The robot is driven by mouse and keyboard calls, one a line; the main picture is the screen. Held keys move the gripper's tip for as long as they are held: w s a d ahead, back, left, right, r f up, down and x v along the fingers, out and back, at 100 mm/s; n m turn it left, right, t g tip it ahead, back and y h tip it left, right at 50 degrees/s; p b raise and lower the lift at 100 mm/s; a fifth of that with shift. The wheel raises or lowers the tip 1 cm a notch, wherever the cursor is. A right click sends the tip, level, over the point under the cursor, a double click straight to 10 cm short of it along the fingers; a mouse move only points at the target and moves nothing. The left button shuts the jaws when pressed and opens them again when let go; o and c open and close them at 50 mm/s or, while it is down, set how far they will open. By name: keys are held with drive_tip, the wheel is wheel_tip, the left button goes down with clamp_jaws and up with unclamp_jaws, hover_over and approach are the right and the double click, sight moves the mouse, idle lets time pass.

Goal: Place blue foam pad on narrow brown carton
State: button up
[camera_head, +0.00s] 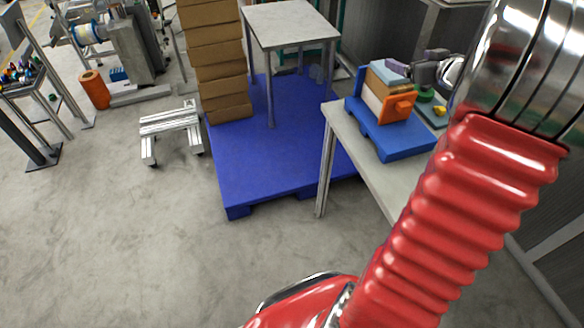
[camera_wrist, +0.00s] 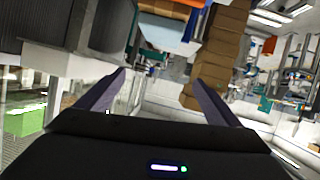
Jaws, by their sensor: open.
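In the head view a light-blue flat piece (camera_head: 391,71), which looks like the blue foam pad, lies at the top of a small cluster on the right-hand table. A brown carton (camera_head: 376,83) shows just below it; whether they touch is hard to tell. In the wrist view my gripper (camera_wrist: 160,77) has its two dark fingers spread wide, with nothing seen between them. Brown and blue shapes stand beyond the fingers at the top, too cropped to name surely.
The cluster sits on a blue tray (camera_head: 405,143) on a grey table (camera_head: 343,133), with an orange object (camera_head: 398,106) at its front. A tall carton stack (camera_head: 220,70) and another table (camera_head: 290,22) stand on a blue pallet (camera_head: 260,160). The floor at front left is clear.

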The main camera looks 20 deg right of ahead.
drive_tip(key=a+r+m+g+h, duration=0.15)
drive_tip(key=a+r, duration=0.25)
drive_tip(key=a, duration=0.4)
drive_tip(key=a+r+g+h, duration=0.15)
drive_tip(key=a+r, duration=0.25)
drive_tip(key=a, duration=0.4)
drive_tip(key=s+a+f+n+g+y, duration=0.1)
drive_tip(key=s+a+f+y, duration=0.1)
drive_tip(key=s+a, duration=0.4)
drive_tip(key=s+a+f+n+g+y, duration=0.1)
drive_tip(key=s+a+f, duration=0.3)
drive_tip(key=a, duration=1)
drive_tip(key=s+a+f+n+g+y, duration=0.1)
drive_tip(key=s+a+f+g+y, duration=0.1)
drive_tip(key=s+a, duration=0.8)
drive_tip(key=shift+s+a+f+g+y, duration=0.15)
drive_tip(key=shift+a+f+g+y, duration=0.25)
drive_tip(key=shift+f+y, duration=0.45)
drive_tip(key=shift+d, duration=0.1)
